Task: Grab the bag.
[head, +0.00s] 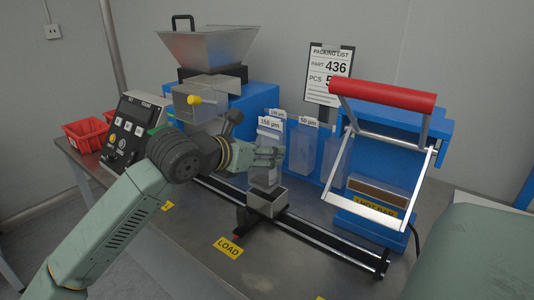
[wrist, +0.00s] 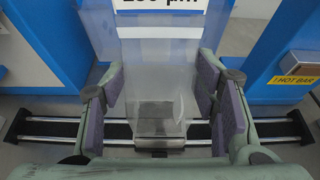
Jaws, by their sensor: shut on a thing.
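My gripper (head: 268,157) is at the bag rack, just above the metal carriage (head: 267,201) on the rail. In the wrist view its two padded fingers stand left and right of a clear plastic bag (wrist: 158,112), and my gripper (wrist: 160,85) is shut on it. The bag hangs upright between the fingers; its clear film makes its edges hard to see. In the head view its lower part (head: 265,180) shows faintly below the fingers, above the carriage. Clear bags also hang on the blue rack, one group under a 50 µm label (head: 308,122).
A sealer with a red handle (head: 382,96) stands at the right, its frame raised. A blue machine with a metal hopper (head: 208,46) stands behind my arm. The rail (head: 320,240) runs across the table. A control box (head: 133,128) and red bins (head: 86,134) are at the left.

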